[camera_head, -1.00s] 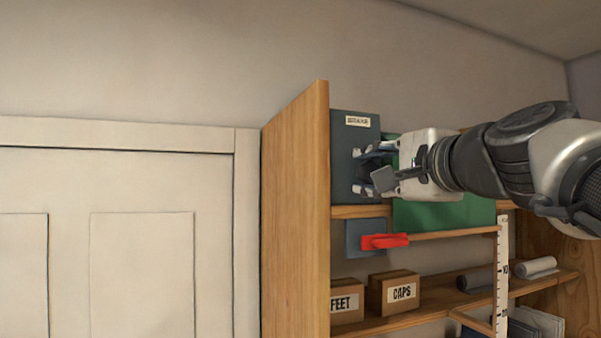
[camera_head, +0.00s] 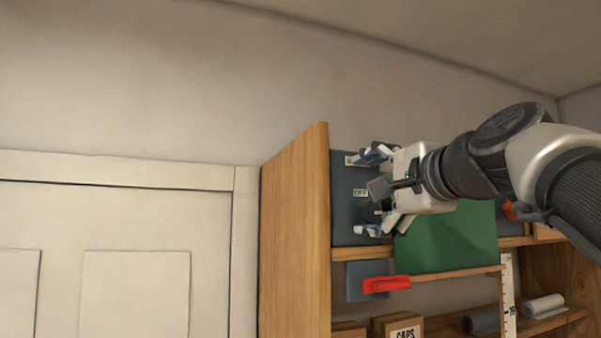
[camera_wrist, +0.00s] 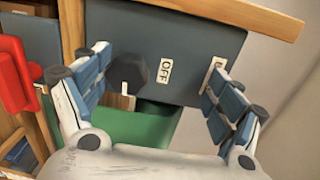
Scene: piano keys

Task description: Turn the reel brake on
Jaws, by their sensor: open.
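A dark blue-grey panel (camera_head: 343,218) with a white OFF label (camera_head: 360,192) stands at the left end of the upper shelf. In the wrist view the panel (camera_wrist: 190,30) also shows the OFF label (camera_wrist: 166,70) and a dark, faceted knob (camera_wrist: 128,71). A second label (camera_wrist: 212,72) there is partly hidden by a finger. My gripper (camera_head: 369,192) is open in front of the panel, one finger above the other. In the wrist view the knob lies between the fingers of my gripper (camera_wrist: 157,65), nearer the left one. I cannot tell whether anything touches.
A tall wooden side board (camera_head: 297,215) stands left of the panel. A green board (camera_head: 455,240) is right of and below my gripper. A red handle (camera_head: 386,284) sits below the upper shelf (camera_head: 513,241). The wall above is clear.

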